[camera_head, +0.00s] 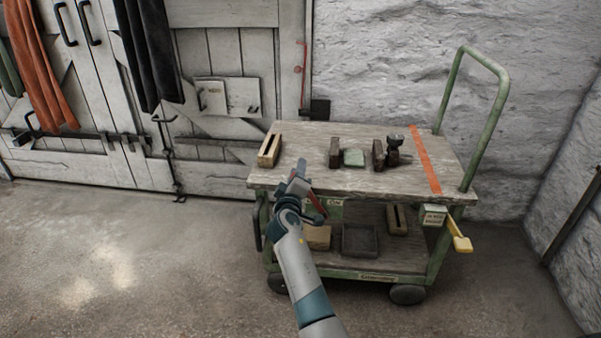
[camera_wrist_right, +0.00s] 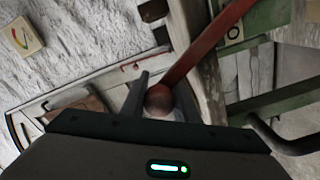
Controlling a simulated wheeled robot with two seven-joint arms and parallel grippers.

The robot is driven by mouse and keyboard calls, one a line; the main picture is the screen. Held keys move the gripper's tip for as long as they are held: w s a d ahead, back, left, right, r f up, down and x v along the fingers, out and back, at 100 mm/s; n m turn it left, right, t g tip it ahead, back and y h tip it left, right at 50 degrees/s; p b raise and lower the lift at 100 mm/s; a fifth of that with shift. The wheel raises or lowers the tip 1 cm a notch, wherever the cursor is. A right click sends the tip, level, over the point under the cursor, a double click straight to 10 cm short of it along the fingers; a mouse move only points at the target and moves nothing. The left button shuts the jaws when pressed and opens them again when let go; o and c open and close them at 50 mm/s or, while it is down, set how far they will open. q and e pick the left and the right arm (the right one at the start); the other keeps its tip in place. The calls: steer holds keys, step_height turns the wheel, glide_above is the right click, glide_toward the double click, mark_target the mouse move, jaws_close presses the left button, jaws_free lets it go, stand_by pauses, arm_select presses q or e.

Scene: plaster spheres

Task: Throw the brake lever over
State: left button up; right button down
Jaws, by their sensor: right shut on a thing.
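The brake lever is a red bar (camera_head: 318,204) at the front left of the green cart, partly hidden behind my right gripper (camera_head: 299,184). In the right wrist view the red lever (camera_wrist_right: 208,45) slants down from the upper right to a round dark-red knob. My right gripper (camera_wrist_right: 160,102) is shut on the lever at this knob (camera_wrist_right: 158,98). My left gripper is in neither view.
The cart's wooden top (camera_head: 300,180) carries a slotted wooden block (camera_head: 269,150), dark blocks and a green piece (camera_head: 353,158). A yellow handle (camera_head: 460,238) sticks out at its right. Floor at the left is clear before the white doors (camera_head: 215,180).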

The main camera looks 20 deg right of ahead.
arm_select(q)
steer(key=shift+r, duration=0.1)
arm_select(e)
steer(key=shift+f, duration=0.1)
steer(key=c, duration=1.4)
jaws_free()
steer(key=shift+c, duration=0.2)
steer(key=shift+s, duration=0.1)
